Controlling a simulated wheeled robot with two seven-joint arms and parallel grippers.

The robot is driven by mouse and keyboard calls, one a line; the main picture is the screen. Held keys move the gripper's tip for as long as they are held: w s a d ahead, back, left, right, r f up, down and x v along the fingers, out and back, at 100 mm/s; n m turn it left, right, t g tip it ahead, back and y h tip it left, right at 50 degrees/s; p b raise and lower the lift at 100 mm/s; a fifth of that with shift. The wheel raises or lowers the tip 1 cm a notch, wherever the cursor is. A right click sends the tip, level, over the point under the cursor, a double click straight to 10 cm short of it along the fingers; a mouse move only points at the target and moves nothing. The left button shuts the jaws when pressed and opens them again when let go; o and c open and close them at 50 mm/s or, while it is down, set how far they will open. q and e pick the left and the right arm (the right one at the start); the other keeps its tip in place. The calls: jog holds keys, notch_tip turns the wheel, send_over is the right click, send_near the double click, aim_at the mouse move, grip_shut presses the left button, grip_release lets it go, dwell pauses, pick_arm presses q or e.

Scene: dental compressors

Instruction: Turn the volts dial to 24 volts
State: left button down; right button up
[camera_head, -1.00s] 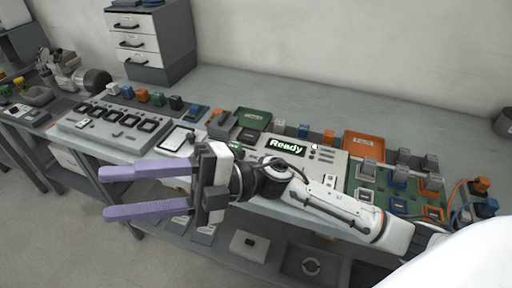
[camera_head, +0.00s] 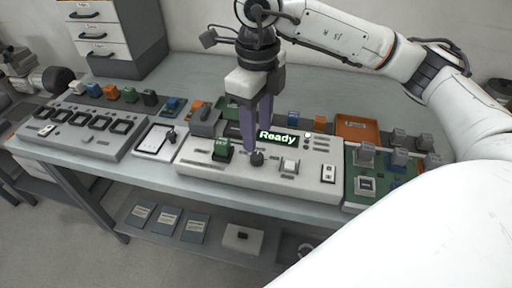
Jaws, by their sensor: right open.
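A white console (camera_head: 235,178) on the bench has a lit display (camera_head: 277,137) reading "Ready". A round dark dial (camera_head: 257,158) sits on its sloped top just below the display; its markings are too small to read, so I cannot confirm that it is the volts dial. My right gripper (camera_head: 255,146) points down over the console, its purple fingers apart and empty. Its fingertips are just above or behind this dial; I cannot tell whether they touch it. The fingers hide part of the console and the display's left edge. My left gripper is out of view.
The console also carries a green-black switch (camera_head: 222,150), a pale rocker switch (camera_head: 289,166) and a black-and-white switch (camera_head: 328,173). A white panel with a dark knob (camera_head: 171,134) lies to the left. A green circuit board (camera_head: 362,187) stands right, an orange tray (camera_head: 357,131) behind.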

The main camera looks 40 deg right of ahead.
aim_at(257, 156)
notch_tip(257, 156, down, 7)
jog(key=shift+r, duration=0.1)
dwell(0.3)
jog(key=c, duration=1)
